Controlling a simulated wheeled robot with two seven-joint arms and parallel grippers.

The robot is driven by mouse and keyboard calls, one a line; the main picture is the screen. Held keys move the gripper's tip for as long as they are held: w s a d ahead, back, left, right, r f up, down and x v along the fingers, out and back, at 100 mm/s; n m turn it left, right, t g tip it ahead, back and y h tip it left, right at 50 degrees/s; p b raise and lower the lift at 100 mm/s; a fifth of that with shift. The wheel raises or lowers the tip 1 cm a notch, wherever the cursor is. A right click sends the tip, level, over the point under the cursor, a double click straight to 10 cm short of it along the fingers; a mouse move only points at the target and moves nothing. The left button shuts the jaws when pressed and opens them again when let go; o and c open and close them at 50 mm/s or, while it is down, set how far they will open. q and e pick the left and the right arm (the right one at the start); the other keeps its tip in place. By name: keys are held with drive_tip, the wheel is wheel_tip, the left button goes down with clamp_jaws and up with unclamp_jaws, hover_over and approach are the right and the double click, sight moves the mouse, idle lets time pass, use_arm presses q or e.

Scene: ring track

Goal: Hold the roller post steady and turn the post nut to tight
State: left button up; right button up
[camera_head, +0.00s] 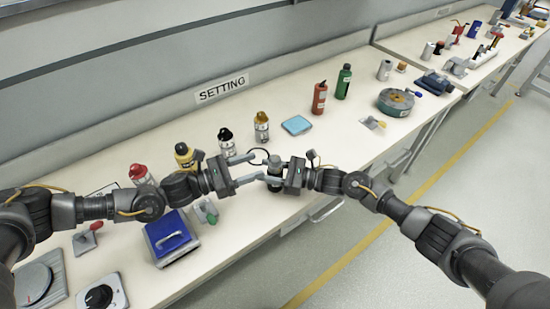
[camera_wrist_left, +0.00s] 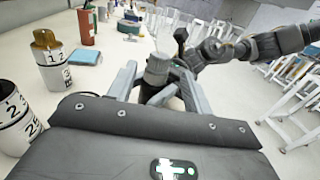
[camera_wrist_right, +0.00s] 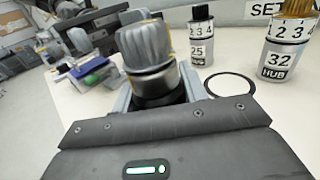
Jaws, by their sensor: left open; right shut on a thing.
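My right gripper (camera_head: 272,180) is shut on the post from the right. My left gripper (camera_head: 260,166) is open, its fingers pointing at the post from the left. In the left wrist view the post top (camera_wrist_left: 158,70) shows between the left fingertips; I cannot tell whether they touch the nut.
A black ring (camera_head: 258,151) lies just behind the post. Several labelled bottles stand behind, including a yellow-topped one (camera_head: 262,128) and a black-topped one (camera_head: 226,142). A blue block (camera_head: 171,236) lies front left, a light blue pad (camera_head: 297,125) behind right. The bench's front edge is close.

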sight(276, 158)
use_arm(q)
drive_tip(key=x, duration=0.7)
drive_tip(key=shift+w+d, duration=0.1)
drive_tip(key=shift+d, duration=0.15)
drive_tip(key=shift+c, duration=0.2)
drive_tip(key=c, duration=0.9)
drive_tip(key=shift+g, duration=0.3)
drive_tip(key=m+g+h, duration=0.1)
drive_tip(key=m+g, duration=0.2)
drive_tip(key=g, duration=0.1)
drive_tip(key=shift+w+d+m+g, duration=0.1)
drive_tip(key=shift+m+g, duration=0.2)
drive_tip(key=shift+g, duration=0.1)
drive_tip(key=shift+f+m+g, duration=0.1)
drive_tip(key=shift+m+g, duration=1.8)
drive_tip(key=shift+g, duration=1.1)
drive_tip(key=shift+m+g, duration=0.3)
drive_tip(key=shift+g, duration=0.1)
